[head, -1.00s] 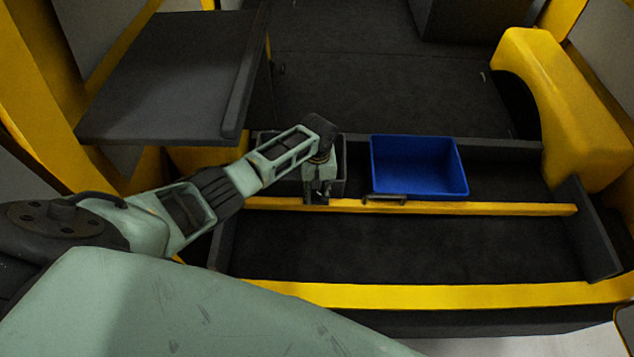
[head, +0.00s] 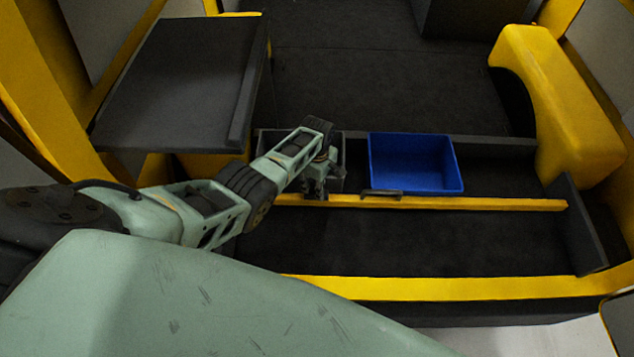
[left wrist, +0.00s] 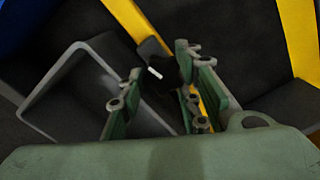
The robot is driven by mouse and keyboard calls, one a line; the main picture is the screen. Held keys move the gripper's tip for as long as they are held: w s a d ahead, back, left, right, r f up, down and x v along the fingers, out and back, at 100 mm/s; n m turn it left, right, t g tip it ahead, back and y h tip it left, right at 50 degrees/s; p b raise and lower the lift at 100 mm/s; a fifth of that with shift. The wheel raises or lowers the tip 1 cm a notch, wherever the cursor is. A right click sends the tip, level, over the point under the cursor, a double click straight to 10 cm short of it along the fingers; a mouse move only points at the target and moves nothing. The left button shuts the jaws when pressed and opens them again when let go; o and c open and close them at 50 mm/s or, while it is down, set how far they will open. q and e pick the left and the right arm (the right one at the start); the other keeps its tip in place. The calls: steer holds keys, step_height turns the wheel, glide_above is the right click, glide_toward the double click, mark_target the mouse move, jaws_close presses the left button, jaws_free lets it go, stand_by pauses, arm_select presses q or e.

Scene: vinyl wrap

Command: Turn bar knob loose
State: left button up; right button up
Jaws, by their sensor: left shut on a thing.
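My left gripper (head: 316,190) is at the yellow rail (head: 480,203), near its left end and in front of the dark grey bin. In the left wrist view its two fingers (left wrist: 158,88) are on either side of a dark knob (left wrist: 152,55) with a small white mark. The gripper is shut on this bar knob, which the fingers partly cover. In the head view the gripper hides the knob. My right gripper is in neither view.
A blue bin (head: 410,152) stands behind the rail, right of my gripper. A dark handle (head: 382,193) sits on the rail in front of it. The grey bin (left wrist: 62,70) is close beside my fingers. A dark shelf (head: 175,80) stands at the left. The dark floor before the rail is clear.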

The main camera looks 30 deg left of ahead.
arm_select(q)
steer(key=shift+w+d+r+n, duration=0.1)
steer(key=shift+w+n, duration=0.05)
steer(key=shift+n, duration=0.6)
steer(key=shift+w+r+n, duration=0.1)
steer(key=shift+n, duration=0.65)
steer(key=o, duration=0.9)
steer(key=shift+o, duration=0.8)
steer(key=shift+s+f, duration=0.1)
step_height(320, 180, up, 12)
